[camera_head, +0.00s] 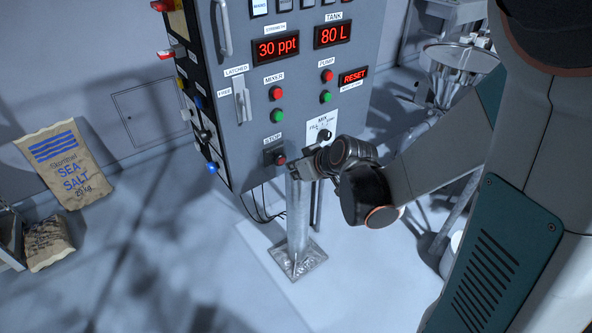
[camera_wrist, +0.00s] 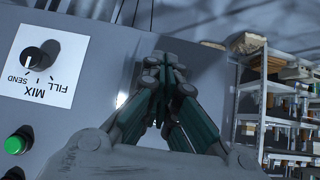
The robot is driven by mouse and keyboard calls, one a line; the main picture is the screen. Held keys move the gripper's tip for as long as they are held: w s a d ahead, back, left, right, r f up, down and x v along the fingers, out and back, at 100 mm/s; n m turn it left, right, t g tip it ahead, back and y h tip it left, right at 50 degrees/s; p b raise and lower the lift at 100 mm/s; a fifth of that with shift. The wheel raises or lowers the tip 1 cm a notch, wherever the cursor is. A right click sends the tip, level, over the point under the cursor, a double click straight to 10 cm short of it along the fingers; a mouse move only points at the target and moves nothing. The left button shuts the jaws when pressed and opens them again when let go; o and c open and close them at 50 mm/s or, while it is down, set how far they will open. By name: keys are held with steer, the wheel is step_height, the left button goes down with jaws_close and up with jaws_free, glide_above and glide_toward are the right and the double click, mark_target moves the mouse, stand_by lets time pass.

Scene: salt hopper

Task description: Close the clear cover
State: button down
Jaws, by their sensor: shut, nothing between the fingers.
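I cannot make out a clear cover in either view. The grey control cabinet (camera_head: 240,130) carries a red STOP button (camera_head: 280,159) on a dark square near its lower front. My gripper (camera_head: 300,170) is just right of and slightly below the STOP button, in front of the cabinet's lower edge; I cannot tell whether it touches. In the wrist view my gripper (camera_wrist: 172,65) has its fingers together and empty, right of the black MIX knob (camera_wrist: 38,58). My gripper and wrist hide part of the panel below the MIX plate.
The panel has displays, a RESET display (camera_head: 353,77), mixer and pump buttons and a LATCHED/FREE handle (camera_head: 242,104). A metal post (camera_head: 299,225) stands below my gripper. Salt bags (camera_head: 66,167) lie left. A metal hopper (camera_head: 455,65) stands right. Shelves (camera_wrist: 275,105) show in the wrist view.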

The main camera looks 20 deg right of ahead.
steer(key=shift+w+a+f+b, duration=0.1)
steer(key=shift+w+f+b, duration=0.2)
steer(key=shift+f+b, duration=0.5)
steer(key=shift+w+a+f+b, duration=0.1)
steer(key=shift+w+f+b, duration=0.2)
steer(key=shift+f+b, duration=0.45)
steer(key=shift+f, duration=0.2)
steer(key=shift+r, duration=0.1)
